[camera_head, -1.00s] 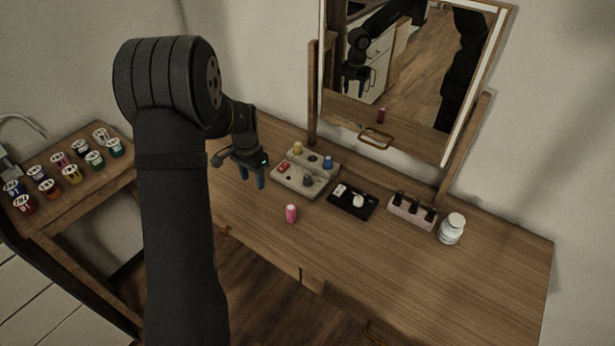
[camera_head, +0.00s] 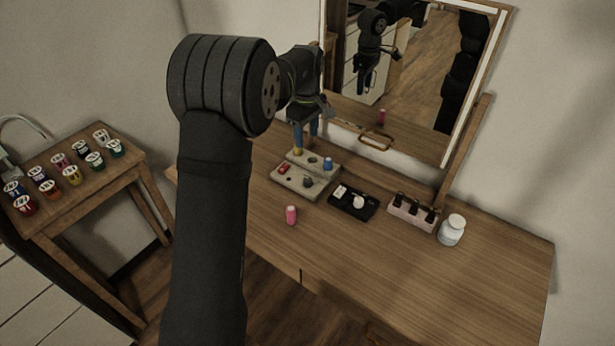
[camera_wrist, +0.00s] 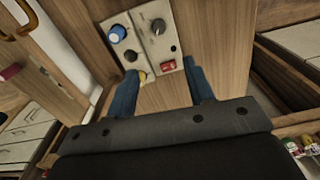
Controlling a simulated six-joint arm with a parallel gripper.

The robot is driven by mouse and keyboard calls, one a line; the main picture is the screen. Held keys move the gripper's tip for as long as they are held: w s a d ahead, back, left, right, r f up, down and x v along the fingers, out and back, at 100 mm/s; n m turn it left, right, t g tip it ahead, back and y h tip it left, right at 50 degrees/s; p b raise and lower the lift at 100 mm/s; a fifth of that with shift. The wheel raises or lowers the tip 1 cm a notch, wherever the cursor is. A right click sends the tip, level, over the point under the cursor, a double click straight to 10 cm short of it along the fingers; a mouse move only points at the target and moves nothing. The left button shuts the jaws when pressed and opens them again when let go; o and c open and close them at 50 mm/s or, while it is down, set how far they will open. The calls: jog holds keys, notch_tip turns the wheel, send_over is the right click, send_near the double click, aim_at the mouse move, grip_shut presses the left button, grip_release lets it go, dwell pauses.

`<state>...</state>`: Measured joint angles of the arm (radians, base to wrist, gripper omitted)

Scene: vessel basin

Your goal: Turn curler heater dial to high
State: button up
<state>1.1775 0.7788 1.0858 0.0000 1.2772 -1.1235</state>
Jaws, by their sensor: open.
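The curler heater (camera_head: 290,180) is a beige two-level box on the table. Its dark grey dial (camera_head: 308,181) sits on the lower front level, beside a red switch (camera_head: 284,168). In the wrist view the dial (camera_wrist: 158,26) is beyond my fingertips, with the red switch (camera_wrist: 168,66) nearer. I cannot read the dial's setting. A blue piece (camera_wrist: 117,33) and a yellow piece (camera_wrist: 142,76) stand on the other level with a dark hole between them. My gripper (camera_head: 306,138) is open and empty above the heater's back, near the yellow piece; it also shows in the wrist view (camera_wrist: 160,78).
A pink cylinder (camera_head: 291,215) stands in front of the heater. A black tray (camera_head: 345,209), a pink holder with dark bottles (camera_head: 412,213) and a white jar (camera_head: 451,230) are to the right. The mirror (camera_head: 410,80) rises behind.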

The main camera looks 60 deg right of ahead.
send_near(308, 179)
notch_tip(308, 179, down, 9)
jog(key=shift+a+r, duration=0.1)
jog(key=shift+r, duration=0.05)
dwell(0.4)
jog(key=c, duration=1)
